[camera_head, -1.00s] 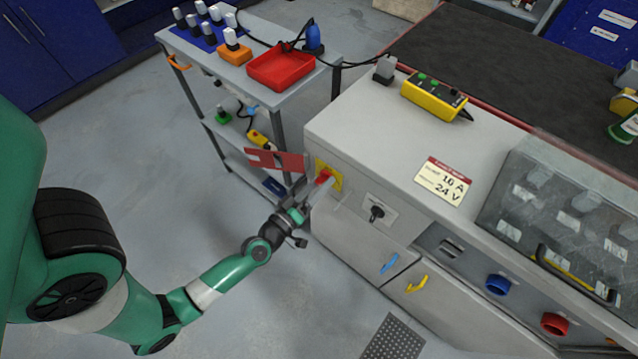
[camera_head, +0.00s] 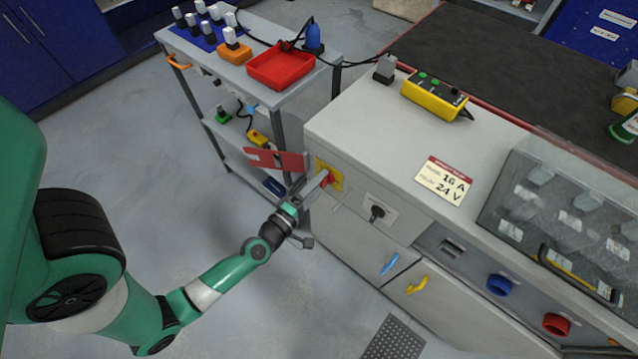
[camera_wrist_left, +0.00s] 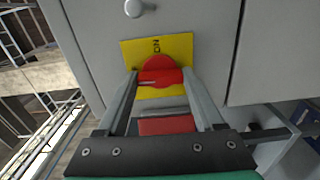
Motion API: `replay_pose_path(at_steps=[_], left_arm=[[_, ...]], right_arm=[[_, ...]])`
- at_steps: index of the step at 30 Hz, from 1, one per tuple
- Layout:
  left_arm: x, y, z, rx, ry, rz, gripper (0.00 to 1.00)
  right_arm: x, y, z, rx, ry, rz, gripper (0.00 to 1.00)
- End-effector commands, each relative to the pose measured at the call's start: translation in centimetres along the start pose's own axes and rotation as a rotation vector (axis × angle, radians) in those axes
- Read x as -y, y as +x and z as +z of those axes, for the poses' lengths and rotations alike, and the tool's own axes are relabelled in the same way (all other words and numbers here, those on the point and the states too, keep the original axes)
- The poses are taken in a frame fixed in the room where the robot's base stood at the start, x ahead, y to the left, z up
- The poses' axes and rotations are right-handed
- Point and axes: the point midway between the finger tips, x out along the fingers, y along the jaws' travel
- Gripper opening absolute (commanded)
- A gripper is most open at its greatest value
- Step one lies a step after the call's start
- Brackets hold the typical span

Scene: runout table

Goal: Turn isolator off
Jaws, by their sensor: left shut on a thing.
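The isolator is a yellow plate (camera_head: 336,181) with a red rotary handle (camera_head: 328,174) on the end of the grey cabinet. My left gripper (camera_head: 323,180) reaches it from the lower left and is shut on the handle. In the left wrist view the red handle (camera_wrist_left: 160,70) sits between the two fingertips (camera_wrist_left: 160,74). The yellow plate (camera_wrist_left: 183,47) shows rotated lettering above the handle that seems to read "ON". Its lower part is partly hidden by the handle and fingers. My right gripper is in neither view.
A red flap (camera_head: 275,160) juts out left of the isolator, close to my left gripper. A keyed switch (camera_head: 377,212) is to the right on the cabinet (camera_head: 345,115). A trolley with a red tray (camera_head: 281,68) stands behind. The floor at front left is clear.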

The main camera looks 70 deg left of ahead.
Motion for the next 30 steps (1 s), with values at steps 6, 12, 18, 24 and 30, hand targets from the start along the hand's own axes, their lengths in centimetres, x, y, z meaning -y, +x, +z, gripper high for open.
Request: replay_pose_path(at_steps=[6,12,18,24,30], left_arm=[[0.01,-0.01,0.00,0.000,-0.028,0.000,0.13],[0.00,-0.01,0.00,0.000,-0.030,0.000,0.13],[0.00,0.00,0.01,0.000,-0.029,0.000,0.80],[0.00,0.00,0.00,0.000,-0.028,0.000,0.99],[0.02,-0.09,0.01,0.000,-0.028,0.000,0.99]], right_arm=[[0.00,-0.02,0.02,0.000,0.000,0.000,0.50],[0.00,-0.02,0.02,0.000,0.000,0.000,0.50],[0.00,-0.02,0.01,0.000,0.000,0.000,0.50],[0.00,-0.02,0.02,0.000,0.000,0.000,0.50],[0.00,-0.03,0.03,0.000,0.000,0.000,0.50]])
